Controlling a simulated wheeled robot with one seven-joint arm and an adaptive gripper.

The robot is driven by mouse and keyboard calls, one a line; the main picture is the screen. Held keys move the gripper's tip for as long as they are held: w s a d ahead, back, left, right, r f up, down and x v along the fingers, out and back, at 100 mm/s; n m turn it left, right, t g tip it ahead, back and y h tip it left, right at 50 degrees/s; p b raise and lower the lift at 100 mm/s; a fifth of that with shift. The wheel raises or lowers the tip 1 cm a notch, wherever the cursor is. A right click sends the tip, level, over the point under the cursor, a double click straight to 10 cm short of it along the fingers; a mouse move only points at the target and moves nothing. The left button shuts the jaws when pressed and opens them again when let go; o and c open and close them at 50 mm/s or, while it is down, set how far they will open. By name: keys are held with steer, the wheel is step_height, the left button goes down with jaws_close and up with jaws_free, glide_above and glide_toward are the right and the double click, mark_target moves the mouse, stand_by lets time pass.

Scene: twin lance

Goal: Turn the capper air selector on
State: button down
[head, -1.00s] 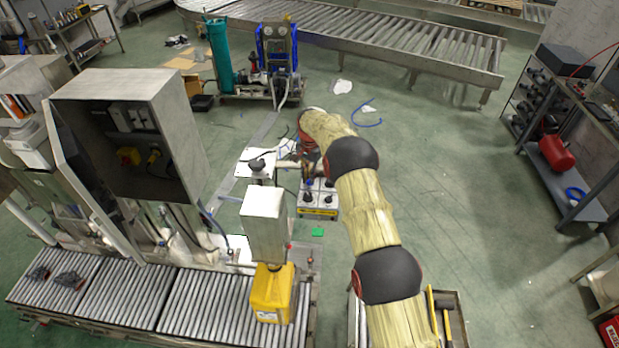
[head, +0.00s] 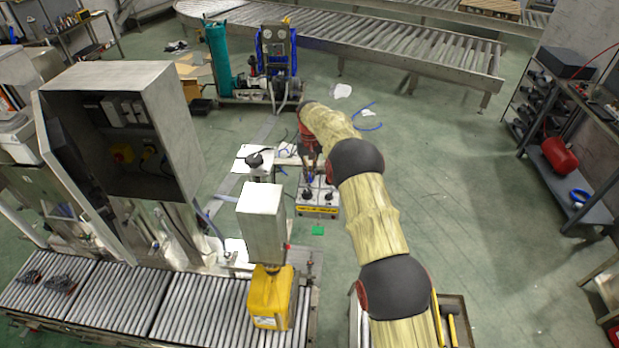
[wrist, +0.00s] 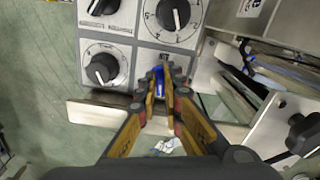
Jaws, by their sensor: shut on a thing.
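The grey control box (head: 318,209) with a yellow front strip stands on the floor side of the line in the head view. The wrist view shows its panel with black pointer knobs, one at lower left (wrist: 102,68), one at upper right (wrist: 173,13) and one cut off at upper left (wrist: 101,4). A blue selector handle (wrist: 161,74) is at the lower right of the panel. My gripper (wrist: 159,80) is shut on this blue handle, with its fingers either side of it. The fingers hide much of it, and its pointing direction cannot be told. Labels are too small to read.
A dark knob on a metal bracket (wrist: 303,134) lies right of my gripper in the wrist view. In the head view, a yellow jug (head: 269,298) stands on the roller conveyor (head: 180,300) at front left. Open green floor lies right of my arm.

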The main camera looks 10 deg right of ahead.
mark_target(310, 176)
steer(key=shift+n+b, duration=0.45)
steer(key=shift+n, duration=1.15)
steer(key=shift+d+r, duration=0.1)
steer(key=c, duration=1.9)
jaws_free()
step_height(310, 176, up, 12)
steer(key=shift+f, duration=0.1)
